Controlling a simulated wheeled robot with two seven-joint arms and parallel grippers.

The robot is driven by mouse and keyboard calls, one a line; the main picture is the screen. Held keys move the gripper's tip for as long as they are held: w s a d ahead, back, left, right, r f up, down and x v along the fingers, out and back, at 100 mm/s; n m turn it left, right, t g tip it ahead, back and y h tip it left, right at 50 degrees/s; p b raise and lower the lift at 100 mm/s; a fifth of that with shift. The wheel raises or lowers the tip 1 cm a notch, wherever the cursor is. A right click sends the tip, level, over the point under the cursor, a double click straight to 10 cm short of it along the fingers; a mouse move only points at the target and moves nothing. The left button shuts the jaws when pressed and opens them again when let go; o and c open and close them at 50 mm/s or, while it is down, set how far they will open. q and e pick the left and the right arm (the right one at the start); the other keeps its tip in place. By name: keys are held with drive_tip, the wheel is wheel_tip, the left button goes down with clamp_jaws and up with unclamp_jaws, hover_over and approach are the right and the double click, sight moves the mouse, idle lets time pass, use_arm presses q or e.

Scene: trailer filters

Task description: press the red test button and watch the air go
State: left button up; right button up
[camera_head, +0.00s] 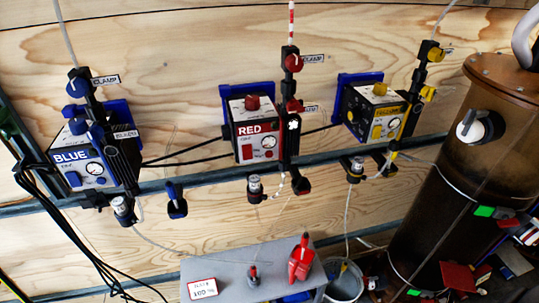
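The red unit (256,131), labelled RED, is mounted on the plywood wall at centre. Its front has a small round gauge (269,142) and a red square button-like patch (246,152); the gauge reading is too small to make out. A red knob (252,102) stands on top. Beside it on the right is a black fitting column with a red clamp (293,62) and a red-and-white striped tube (291,20) rising from it. Neither of my grippers is in view, and nothing touches the red unit.
A blue unit (85,158) is at left, a yellow unit (377,112) at right. Below are a grey box (235,272) with a red-handled item (301,258) on it and a bucket (345,281). A brown cylinder (435,205) fills the right. Black cables hang at left.

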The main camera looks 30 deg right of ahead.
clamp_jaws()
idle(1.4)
